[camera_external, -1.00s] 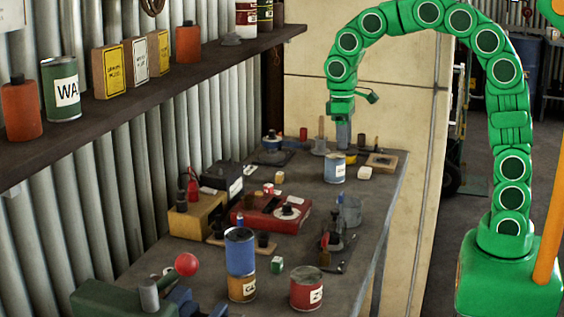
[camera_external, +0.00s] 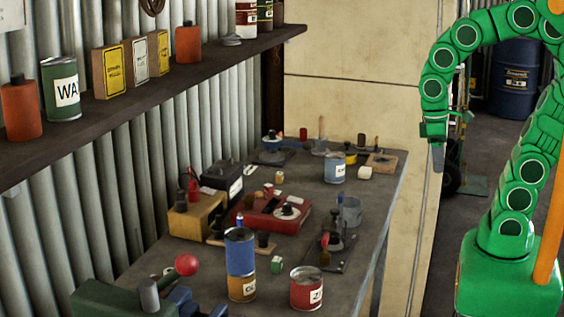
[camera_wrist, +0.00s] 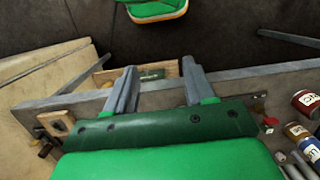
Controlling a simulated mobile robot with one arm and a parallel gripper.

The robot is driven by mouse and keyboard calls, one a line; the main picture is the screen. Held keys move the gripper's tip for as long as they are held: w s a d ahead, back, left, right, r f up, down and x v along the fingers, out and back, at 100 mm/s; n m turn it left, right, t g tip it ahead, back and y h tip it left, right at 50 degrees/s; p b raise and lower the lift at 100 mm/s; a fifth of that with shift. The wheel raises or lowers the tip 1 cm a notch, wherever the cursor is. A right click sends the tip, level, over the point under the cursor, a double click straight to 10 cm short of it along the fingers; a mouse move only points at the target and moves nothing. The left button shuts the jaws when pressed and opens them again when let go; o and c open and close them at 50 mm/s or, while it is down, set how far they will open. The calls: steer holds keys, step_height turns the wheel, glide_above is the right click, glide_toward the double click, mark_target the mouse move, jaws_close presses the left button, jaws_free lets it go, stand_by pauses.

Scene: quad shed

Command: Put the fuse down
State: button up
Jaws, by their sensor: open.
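My gripper (camera_external: 438,160) hangs off the right side of the workbench (camera_external: 385,205), pointing down, in the external view. In the wrist view my gripper (camera_wrist: 159,68) has its two grey fingers wide apart with nothing between them. Beyond the fingers I see floor and a piece of wood with a green plate. I cannot pick out the fuse for certain. Several small items lie on the bench, among them a small white piece (camera_external: 365,172), a small yellow cylinder (camera_external: 279,177) and a small green block (camera_external: 277,264).
The bench is crowded: a blue-labelled can (camera_external: 335,168), a red box (camera_external: 276,216), stacked cans (camera_external: 240,265) and a red can (camera_external: 306,289). A shelf (camera_external: 180,88) runs along the left wall. A blue drum (camera_external: 515,75) stands on the floor behind.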

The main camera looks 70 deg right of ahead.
steer(key=s, duration=0.2)
steer(key=s+f, duration=0.1)
steer(key=s, duration=0.2)
steer(key=shift+d, duration=0.2)
steer(key=shift+o, duration=0.4)
stand_by(0.3)
